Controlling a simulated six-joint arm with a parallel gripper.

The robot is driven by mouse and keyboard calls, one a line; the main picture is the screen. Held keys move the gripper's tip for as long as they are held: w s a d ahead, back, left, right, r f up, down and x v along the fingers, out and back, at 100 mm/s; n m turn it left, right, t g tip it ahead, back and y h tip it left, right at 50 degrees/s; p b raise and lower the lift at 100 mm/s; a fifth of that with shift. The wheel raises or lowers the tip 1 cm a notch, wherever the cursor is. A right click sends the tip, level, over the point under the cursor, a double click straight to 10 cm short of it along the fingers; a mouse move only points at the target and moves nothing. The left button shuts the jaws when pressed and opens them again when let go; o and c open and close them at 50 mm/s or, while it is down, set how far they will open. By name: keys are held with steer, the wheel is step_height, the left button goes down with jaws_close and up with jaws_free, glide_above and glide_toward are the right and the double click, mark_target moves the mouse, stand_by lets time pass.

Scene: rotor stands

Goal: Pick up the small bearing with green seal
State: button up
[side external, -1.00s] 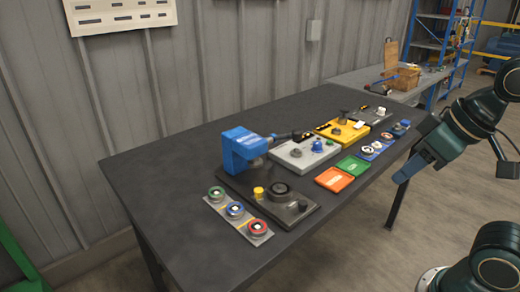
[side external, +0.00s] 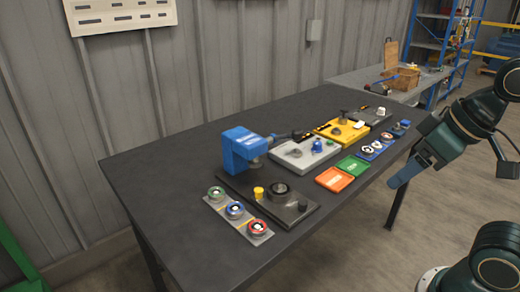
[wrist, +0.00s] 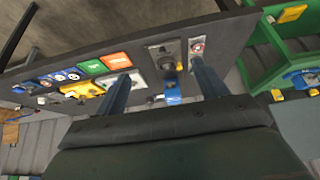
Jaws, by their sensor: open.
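The small bearing with green seal (side external: 216,193) lies at the far left end of a grey tray (side external: 248,223) in the side external view. The blue-sealed bearing (side external: 235,210) and the red-sealed bearing (side external: 257,228) lie beside it in a row. My gripper (side external: 396,182) is to the right of the table, well apart from the bearings. In the wrist view my gripper (wrist: 163,70) is open and empty, with its fingers wide apart. A red-ringed bearing (wrist: 196,47) shows there near the right finger; the green one cannot be made out.
A blue press (side external: 243,150) stands on a dark plate behind the bearing tray. An orange tray (side external: 335,179) and a green tray (side external: 353,166) lie near the front edge. A grey plate (side external: 290,160) and a yellow plate (side external: 335,135) carry parts. The table's left end is bare.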

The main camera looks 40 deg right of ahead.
steer(key=w+a+r+n+g+y, duration=0.1)
steer(key=w+a+r+n, duration=0.1)
steer(key=w, duration=0.8)
steer(key=w+a+r+n+g, duration=0.1)
steer(key=w+a+r, duration=0.1)
steer(key=w, duration=0.9)
steer(key=w+a+f+n, duration=0.2)
steer(key=w+a+f, duration=0.1)
steer(key=w+f, duration=0.4)
steer(key=w+a+f+n+g, duration=0.1)
steer(key=w+a+f, duration=0.2)
steer(key=w+f, duration=0.4)
steer(key=w, duration=0.5)
steer(key=shift+w+n+y, duration=0.3)
steer(key=shift+n+y, duration=0.1)
steer(key=shift+f, duration=0.15)
glide_above(223, 193)
steer(key=shift+f, duration=4.05)
